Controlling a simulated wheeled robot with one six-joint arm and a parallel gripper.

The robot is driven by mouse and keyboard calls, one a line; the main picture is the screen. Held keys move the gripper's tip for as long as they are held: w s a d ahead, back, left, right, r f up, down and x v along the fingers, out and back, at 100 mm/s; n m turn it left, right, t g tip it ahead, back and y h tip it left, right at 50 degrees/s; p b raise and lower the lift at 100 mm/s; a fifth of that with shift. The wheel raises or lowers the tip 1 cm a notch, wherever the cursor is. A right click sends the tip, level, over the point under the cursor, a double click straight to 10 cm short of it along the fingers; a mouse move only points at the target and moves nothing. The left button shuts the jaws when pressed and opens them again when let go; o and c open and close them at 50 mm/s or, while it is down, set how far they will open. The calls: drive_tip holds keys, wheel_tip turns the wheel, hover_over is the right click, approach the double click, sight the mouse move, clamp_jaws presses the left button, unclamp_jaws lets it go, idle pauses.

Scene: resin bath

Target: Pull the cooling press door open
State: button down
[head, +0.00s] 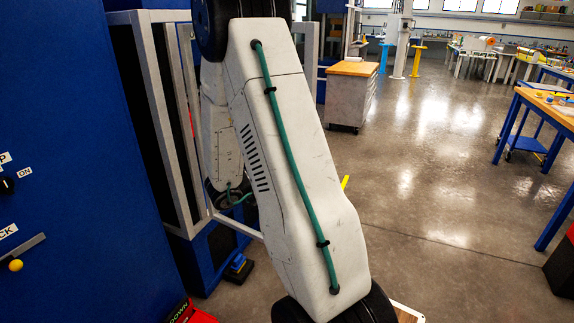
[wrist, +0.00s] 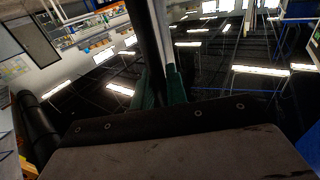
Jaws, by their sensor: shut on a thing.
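The cooling press appears to be the blue cabinet (head: 85,140) with a grey metal frame (head: 160,110) at the left of the head view. A grey-framed door (head: 311,55) seems to stand out from it behind my arm, partly hidden; how far it is open is hard to tell. In the wrist view my gripper (wrist: 162,92) has green fingertips close together, shut on a dark upright bar (wrist: 146,35) that looks like the door handle. My arm hides the grip in the head view.
Knobs and a yellow-tipped lever (head: 16,265) are on the blue front. A red item (head: 190,313) lies low beside it. A wooden-topped cabinet (head: 352,70) stands behind, and a blue-legged workbench (head: 548,105) at the right. The grey floor (head: 430,190) between is clear.

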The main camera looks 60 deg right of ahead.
drive_tip(key=shift+a, duration=0.1)
idle(0.3)
drive_tip(key=c, duration=1.5)
unclamp_jaws()
drive_tip(key=shift+w, duration=0.1)
drive_tip(key=shift+a, duration=0.1)
drive_tip(key=v, duration=0.7)
drive_tip(key=shift+w+a, duration=0.2)
drive_tip(key=shift+a, duration=0.1)
